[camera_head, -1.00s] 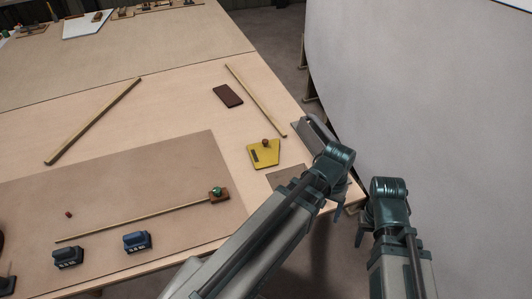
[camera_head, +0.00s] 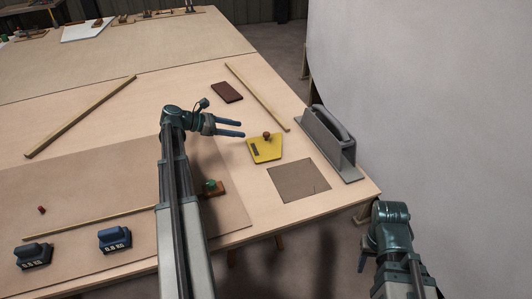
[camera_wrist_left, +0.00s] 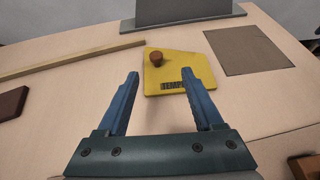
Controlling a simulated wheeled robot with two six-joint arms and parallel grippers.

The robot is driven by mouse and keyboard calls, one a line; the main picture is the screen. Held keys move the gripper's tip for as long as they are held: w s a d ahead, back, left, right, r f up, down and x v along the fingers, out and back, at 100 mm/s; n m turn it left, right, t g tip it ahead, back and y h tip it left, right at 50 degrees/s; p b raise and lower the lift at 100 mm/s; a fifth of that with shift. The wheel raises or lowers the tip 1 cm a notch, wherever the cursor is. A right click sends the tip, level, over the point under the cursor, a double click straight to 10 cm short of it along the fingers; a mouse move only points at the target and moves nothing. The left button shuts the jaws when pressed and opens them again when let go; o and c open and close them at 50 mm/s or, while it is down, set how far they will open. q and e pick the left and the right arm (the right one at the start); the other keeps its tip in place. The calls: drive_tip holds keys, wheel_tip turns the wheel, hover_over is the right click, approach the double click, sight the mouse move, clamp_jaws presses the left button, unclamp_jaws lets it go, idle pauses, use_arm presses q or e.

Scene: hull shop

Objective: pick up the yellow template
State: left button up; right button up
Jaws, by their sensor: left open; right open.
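The yellow template (camera_head: 262,152) lies flat on the table near its right edge. It is a flat plate with a round brown knob (camera_head: 267,135) and a dark label. In the left wrist view the template (camera_wrist_left: 180,66) lies just beyond my fingertips, its knob (camera_wrist_left: 156,59) between the lines of the two fingers. My left gripper (camera_head: 243,128) is open and empty, to the left of the template and pointing at it. Its blue fingers also show in the left wrist view (camera_wrist_left: 160,75). My right gripper (camera_head: 365,252) is off the table's right edge, low in the picture.
A grey handled block (camera_head: 330,145) stands right of the template, with a brown square sheet (camera_head: 299,180) in front. A wooden strip (camera_head: 258,97) and a dark brown block (camera_head: 227,92) lie behind.

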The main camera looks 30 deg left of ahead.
sight(264, 134)
use_arm(q)
drive_tip(key=shift+s+a+r+t, duration=0.1)
drive_tip(key=shift+a+t, duration=0.2)
drive_tip(key=shift+a, duration=0.3)
drive_tip(key=b+x, duration=0.3)
drive_tip(key=x, duration=0.4)
drive_tip(key=shift+d+f, duration=0.2)
drive_tip(key=shift+f, duration=0.1)
drive_tip(key=shift+w+d+f, duration=0.1)
drive_tip(key=shift+w+d, duration=0.3)
drive_tip(key=shift+w, duration=0.1)
drive_tip(key=shift+w+d+f+b, duration=0.3)
drive_tip(key=shift+f+b, duration=0.1)
drive_tip(key=shift+b, duration=0.15)
drive_tip(key=b+x, duration=0.1)
drive_tip(key=x, duration=0.2)
drive_tip(key=shift+w+f+b, duration=0.15)
drive_tip(key=shift+f+b, duration=0.15)
drive_tip(key=shift+b, duration=0.1)
drive_tip(key=shift+w+d, duration=0.25)
clamp_jaws()
